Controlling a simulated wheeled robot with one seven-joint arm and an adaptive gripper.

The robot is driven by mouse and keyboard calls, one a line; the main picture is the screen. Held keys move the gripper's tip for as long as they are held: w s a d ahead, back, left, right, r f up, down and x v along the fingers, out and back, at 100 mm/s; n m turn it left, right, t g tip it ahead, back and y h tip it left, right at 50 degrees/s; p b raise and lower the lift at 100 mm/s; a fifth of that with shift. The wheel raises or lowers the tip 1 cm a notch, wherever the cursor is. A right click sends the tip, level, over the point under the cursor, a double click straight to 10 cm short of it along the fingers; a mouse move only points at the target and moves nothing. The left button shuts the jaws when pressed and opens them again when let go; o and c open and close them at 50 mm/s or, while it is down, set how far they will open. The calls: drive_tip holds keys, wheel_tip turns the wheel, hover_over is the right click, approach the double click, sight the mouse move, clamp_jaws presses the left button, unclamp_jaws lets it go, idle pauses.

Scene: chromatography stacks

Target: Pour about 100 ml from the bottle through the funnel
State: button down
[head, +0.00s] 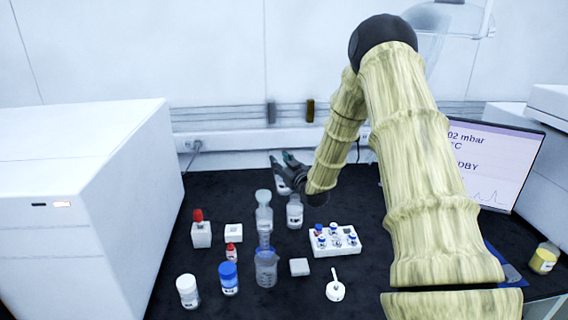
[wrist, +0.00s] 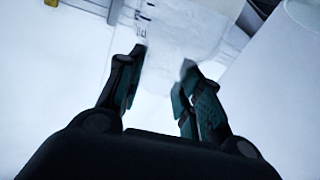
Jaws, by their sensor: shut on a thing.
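My gripper (head: 284,164) is in the air behind and above the funnel, shut on a pale translucent vessel (head: 280,178), which looks like the bottle. It is partly hidden by the fingers and looks tilted. In the wrist view my gripper (wrist: 163,68) has a finger on each side of the pale bottle (wrist: 168,35), which carries dark printed marks. Its mouth and liquid level cannot be made out. The clear funnel (head: 264,197) sits upright on a clear vessel (head: 264,218), left of and below my gripper.
A labelled clear bottle (head: 294,212) stands below my gripper. A beaker (head: 266,268) is in front of the funnel. A white vial rack (head: 335,241) stands to the right. Blue-capped (head: 228,278) and white-capped (head: 188,291) bottles stand front left. A large white instrument (head: 80,210) bounds the left.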

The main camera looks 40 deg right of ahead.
drive_tip(key=shift+a+f+n+b, duration=0.1)
drive_tip(key=shift+a+n+b, duration=0.35)
drive_tip(key=shift+a+n, duration=0.85)
drive_tip(key=shift+d, duration=0.1)
drive_tip(key=shift+s, duration=0.15)
drive_tip(key=shift+a+n+b, duration=0.5)
drive_tip(key=shift+a+n, duration=0.1)
drive_tip(key=shift+a, duration=0.1)
drive_tip(key=shift+a+f+n+t+b, duration=0.15)
drive_tip(key=shift+f+n+t+b, duration=0.2)
drive_tip(key=shift+n+b, duration=0.5)
drive_tip(key=shift+a+f+n+y+b, duration=0.1)
drive_tip(key=shift+f+n+y+b, duration=0.05)
drive_tip(key=shift+n+y+b, duration=0.2)
